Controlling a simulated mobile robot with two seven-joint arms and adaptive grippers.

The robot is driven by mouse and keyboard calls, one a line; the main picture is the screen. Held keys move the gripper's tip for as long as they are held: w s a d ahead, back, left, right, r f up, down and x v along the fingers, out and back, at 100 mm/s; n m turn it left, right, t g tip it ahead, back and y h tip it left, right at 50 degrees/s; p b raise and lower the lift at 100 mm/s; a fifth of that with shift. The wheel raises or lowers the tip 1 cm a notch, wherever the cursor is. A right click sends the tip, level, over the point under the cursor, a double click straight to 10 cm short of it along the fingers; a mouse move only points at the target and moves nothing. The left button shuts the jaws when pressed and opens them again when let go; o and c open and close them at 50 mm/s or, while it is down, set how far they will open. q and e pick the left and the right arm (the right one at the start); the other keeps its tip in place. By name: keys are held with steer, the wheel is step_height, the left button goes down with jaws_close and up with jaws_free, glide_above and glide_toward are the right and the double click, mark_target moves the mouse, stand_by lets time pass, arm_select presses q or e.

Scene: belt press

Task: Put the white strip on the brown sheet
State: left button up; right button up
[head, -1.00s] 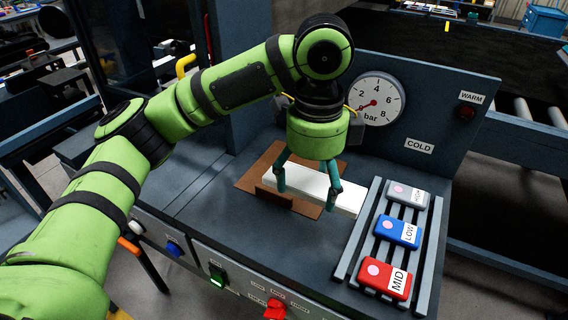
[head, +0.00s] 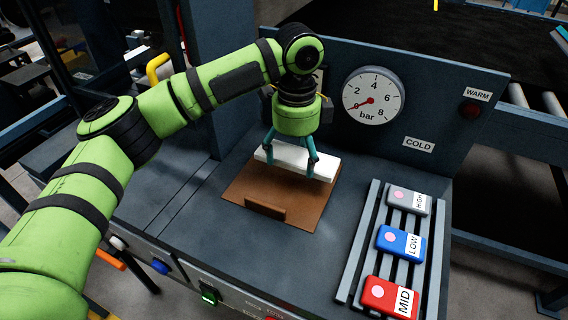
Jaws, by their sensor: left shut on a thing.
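The white strip (head: 327,167) is held in my left gripper (head: 291,168), which is shut on it. The strip lies over the far part of the brown sheet (head: 248,186). Whether it touches the sheet or hovers just above it, I cannot tell. The sheet lies flat on the dark bench top, with a small upright brown tab (head: 265,208) near its front edge. The strip hides the sheet's far edge. My right gripper is not in view.
A rack at the right (head: 358,240) holds a grey HIGH block (head: 401,198), a blue LOW block (head: 390,237) and a red MID block (head: 378,293). A panel with a bar gauge (head: 373,95) stands behind. Bench top between sheet and rack is clear.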

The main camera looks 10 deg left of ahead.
mark_target(285, 180)
arm_select(q)
steer(key=shift+w+a+f, duration=0.25)
steer(key=shift+a+f, duration=0.1)
steer(key=shift+a, duration=0.35)
steer(key=shift+w+a+f, duration=0.15)
steer(key=shift+a+f, duration=0.25)
steer(key=shift+f, duration=0.05)
step_height(285, 180, down, 3)
steer(key=shift+f+p, duration=0.15)
steer(key=shift+p, duration=0.6)
steer(key=shift+f, duration=0.25)
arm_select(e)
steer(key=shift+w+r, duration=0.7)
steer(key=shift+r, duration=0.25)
arm_select(q)
steer(key=shift+f, duration=0.1)
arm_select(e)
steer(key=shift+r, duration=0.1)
arm_select(q)
steer(key=o, duration=1.2)
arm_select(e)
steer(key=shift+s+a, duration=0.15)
